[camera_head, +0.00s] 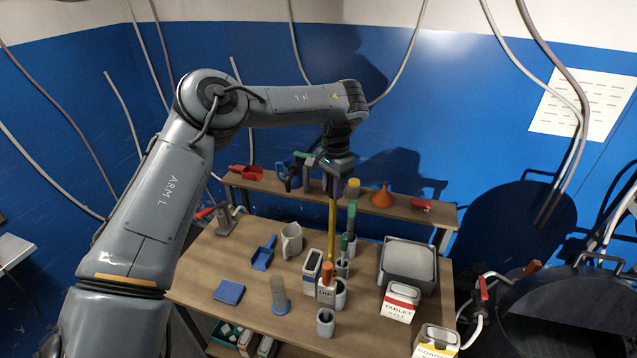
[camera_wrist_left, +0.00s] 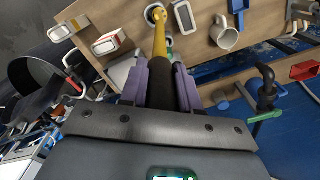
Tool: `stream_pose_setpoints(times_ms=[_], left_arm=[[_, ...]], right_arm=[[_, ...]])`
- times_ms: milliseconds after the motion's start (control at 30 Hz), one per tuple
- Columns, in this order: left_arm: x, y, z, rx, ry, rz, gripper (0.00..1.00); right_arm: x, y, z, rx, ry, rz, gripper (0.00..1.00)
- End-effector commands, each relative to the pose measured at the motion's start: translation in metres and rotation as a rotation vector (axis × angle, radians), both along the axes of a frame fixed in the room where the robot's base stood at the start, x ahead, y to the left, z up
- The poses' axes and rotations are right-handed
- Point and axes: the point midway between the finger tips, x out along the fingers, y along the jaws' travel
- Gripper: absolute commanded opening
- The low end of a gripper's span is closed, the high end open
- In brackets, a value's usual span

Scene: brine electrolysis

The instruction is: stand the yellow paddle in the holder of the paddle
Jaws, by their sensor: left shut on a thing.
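My left gripper (camera_head: 340,189) is shut on the yellow paddle (camera_head: 332,228) and holds it nearly upright over the table. The paddle's lower end is among the grey cup-like holders (camera_head: 342,268) and is partly hidden there in the head view. In the left wrist view, the gripper (camera_wrist_left: 165,85) has the paddle (camera_wrist_left: 160,42) pointing away, its far end overlapping a round grey holder (camera_wrist_left: 151,12). I cannot tell whether the end is inside it or above it. Another grey holder (camera_head: 325,323) stands empty at the front. My right gripper is out of view.
Close by are a dark-topped container (camera_head: 312,268), a white mug (camera_head: 291,241), a tablet salt box (camera_head: 400,303) and a grey tub (camera_head: 408,264). A blue scoop (camera_head: 263,254) lies left. A raised shelf (camera_head: 300,192) with an orange funnel (camera_head: 382,197) runs behind.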

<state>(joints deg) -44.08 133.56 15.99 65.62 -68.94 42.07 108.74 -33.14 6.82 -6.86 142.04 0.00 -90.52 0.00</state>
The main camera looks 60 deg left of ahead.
Motion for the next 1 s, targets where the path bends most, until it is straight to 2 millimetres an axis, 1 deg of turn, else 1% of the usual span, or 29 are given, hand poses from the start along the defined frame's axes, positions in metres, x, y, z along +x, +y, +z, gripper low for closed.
stream_pose_setpoints(times_ms=[33,233,567,1000], left_arm=[[0.003,-0.003,-0.006,0.000,-0.001,-0.009,0.00],[0.007,-0.010,-0.012,0.001,-0.001,-0.025,0.00],[0.007,-0.010,-0.020,0.001,-0.001,-0.027,0.00],[0.008,-0.010,-0.044,0.000,-0.001,-0.027,0.00]], right_arm=[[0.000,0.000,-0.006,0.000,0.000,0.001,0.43],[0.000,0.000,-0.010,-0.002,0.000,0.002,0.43],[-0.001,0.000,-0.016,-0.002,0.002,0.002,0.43],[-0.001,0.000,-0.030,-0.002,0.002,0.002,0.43]])
